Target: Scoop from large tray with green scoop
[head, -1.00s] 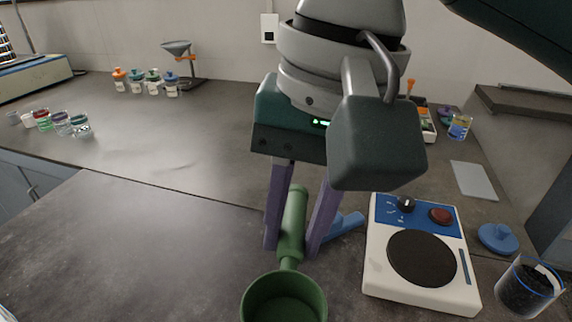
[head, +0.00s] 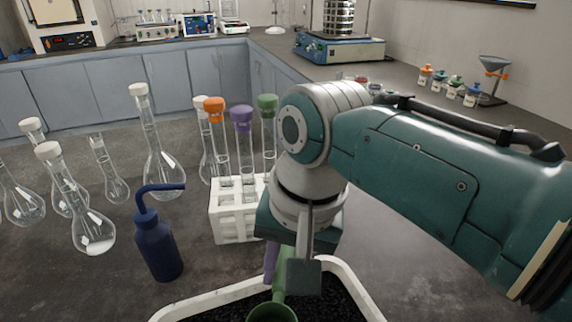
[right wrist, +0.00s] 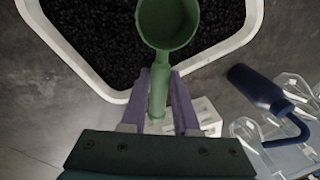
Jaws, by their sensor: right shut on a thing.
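The green scoop (right wrist: 167,25) is in my right gripper (right wrist: 159,82), which is shut on its handle. In the right wrist view its round cup looks empty and hangs over the large tray. The large tray (right wrist: 112,95) is white-rimmed and filled with black granules. In the head view my right gripper (head: 276,262) points down at the near edge of the picture, with the scoop (head: 274,312) over the tray (head: 345,272), which is cut off by the bottom edge. Whether the cup touches the granules cannot be told. My left gripper is not in view.
A white rack (head: 228,222) with capped test tubes stands just behind the tray. A dark blue wash bottle (head: 158,245) stands left of it. Several glass flasks (head: 85,225) fill the left of the table. A sieve shaker (head: 340,47) stands on the far counter.

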